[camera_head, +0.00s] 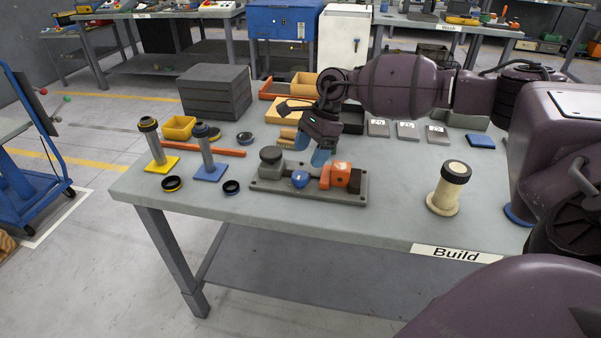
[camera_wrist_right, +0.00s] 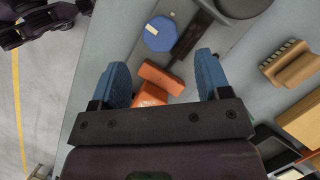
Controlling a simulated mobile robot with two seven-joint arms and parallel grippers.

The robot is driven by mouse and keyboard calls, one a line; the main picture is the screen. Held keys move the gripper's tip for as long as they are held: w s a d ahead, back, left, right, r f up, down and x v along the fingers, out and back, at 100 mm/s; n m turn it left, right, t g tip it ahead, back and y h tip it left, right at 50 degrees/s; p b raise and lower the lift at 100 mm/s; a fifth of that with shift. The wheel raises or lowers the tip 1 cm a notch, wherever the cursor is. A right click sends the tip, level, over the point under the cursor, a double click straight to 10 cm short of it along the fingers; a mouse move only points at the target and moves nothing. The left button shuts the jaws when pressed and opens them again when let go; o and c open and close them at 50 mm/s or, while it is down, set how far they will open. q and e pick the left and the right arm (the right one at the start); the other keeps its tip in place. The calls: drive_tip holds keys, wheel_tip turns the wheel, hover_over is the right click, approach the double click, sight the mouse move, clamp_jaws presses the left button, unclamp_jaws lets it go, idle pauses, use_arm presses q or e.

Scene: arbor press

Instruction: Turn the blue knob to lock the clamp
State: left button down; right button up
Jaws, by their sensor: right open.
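The blue knob (camera_head: 300,179) sits on the grey clamp base (camera_head: 268,184) near the front of the Build table. It shows as a blue octagon in the right wrist view (camera_wrist_right: 160,33). An orange block (camera_head: 341,175) stands to its right on the same base, with an orange lever piece beside it. A dark round post (camera_head: 271,158) rises at the base's left end. My right gripper (camera_head: 311,157) is open, with blue fingertips above and behind the orange parts. In the right wrist view its fingertips (camera_wrist_right: 165,85) are spread around the orange pieces, apart from the knob. My left gripper is not in view.
A cream spool (camera_head: 449,189) stands to the right of the clamp. Yellow and blue posts (camera_head: 208,158) with black rings stand to the left. Yellow bins, a grey block stack (camera_head: 214,92) and labelled grey blocks lie farther back. The table's front edge is close to the clamp.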

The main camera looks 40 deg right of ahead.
sight(300, 174)
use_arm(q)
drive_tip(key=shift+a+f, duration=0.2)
use_arm(e)
drive_tip(key=x, duration=0.6)
drive_tip(key=shift+a+f, duration=0.15)
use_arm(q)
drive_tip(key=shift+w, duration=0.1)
use_arm(e)
drive_tip(key=shift+c, duration=0.3)
